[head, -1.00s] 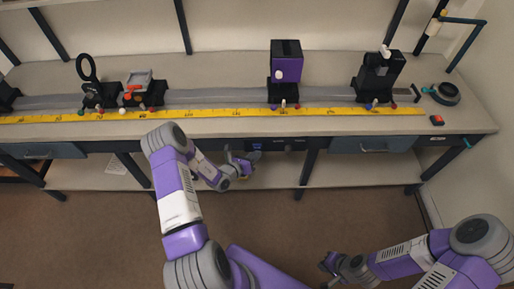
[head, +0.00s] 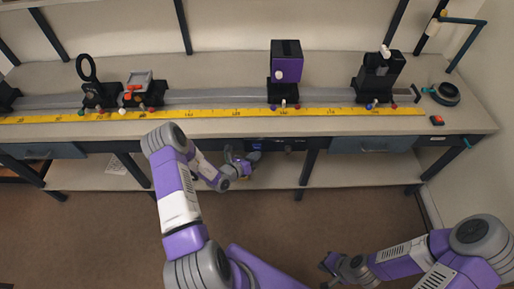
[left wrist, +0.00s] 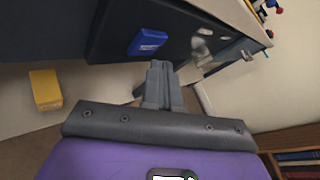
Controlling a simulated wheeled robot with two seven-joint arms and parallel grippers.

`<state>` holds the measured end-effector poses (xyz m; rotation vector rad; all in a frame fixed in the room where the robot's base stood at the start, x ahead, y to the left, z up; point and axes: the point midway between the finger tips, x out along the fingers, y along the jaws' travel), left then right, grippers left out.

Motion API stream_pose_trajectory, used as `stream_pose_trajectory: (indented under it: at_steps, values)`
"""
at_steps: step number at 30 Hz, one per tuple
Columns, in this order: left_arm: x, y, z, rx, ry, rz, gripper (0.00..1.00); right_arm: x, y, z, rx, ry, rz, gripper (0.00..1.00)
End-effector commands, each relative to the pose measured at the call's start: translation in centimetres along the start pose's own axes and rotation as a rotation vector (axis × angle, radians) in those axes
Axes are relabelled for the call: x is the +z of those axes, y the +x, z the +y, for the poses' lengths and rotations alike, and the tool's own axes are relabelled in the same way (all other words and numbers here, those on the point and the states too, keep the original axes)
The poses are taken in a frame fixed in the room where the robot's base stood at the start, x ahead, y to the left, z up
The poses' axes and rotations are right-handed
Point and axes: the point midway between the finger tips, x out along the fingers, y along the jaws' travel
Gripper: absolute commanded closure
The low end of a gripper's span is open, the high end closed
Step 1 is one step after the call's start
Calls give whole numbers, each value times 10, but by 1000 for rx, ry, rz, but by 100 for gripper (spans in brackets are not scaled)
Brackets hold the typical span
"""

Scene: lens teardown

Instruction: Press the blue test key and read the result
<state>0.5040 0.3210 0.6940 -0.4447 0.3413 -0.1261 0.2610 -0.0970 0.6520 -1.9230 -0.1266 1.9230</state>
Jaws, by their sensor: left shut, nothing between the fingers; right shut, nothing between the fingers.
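The blue test key (left wrist: 148,42) is a small raised block on a dark panel (left wrist: 110,30) in the left wrist view. In the head view the key (head: 257,147) is a small blue patch on the dark front under the bench top. My left gripper (left wrist: 160,70) is shut and empty, its fingertips just below and slightly right of the key, seemingly apart from it. In the head view the left gripper (head: 255,156) is just below the bench front. My right gripper (head: 327,262) is shut and empty, low at the right, away from the bench. No result is readable.
A yellow block (left wrist: 45,90) lies on a pale surface in the left wrist view. The bench (head: 210,128) carries a yellow scale (head: 200,114), a purple unit (head: 287,62) and several mounts. Drawers (head: 372,145) flank the panel. The floor in front is clear.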

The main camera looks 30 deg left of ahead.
Motion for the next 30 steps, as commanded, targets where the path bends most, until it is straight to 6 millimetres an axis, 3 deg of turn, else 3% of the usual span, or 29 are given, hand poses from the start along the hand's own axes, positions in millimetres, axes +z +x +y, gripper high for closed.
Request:
stream_pose_trajectory:
  at_steps: [30]
  values:
    - [4, 6, 4, 0, 0, 0, 100, 0, 2, 1, 0, 0, 0, 100]
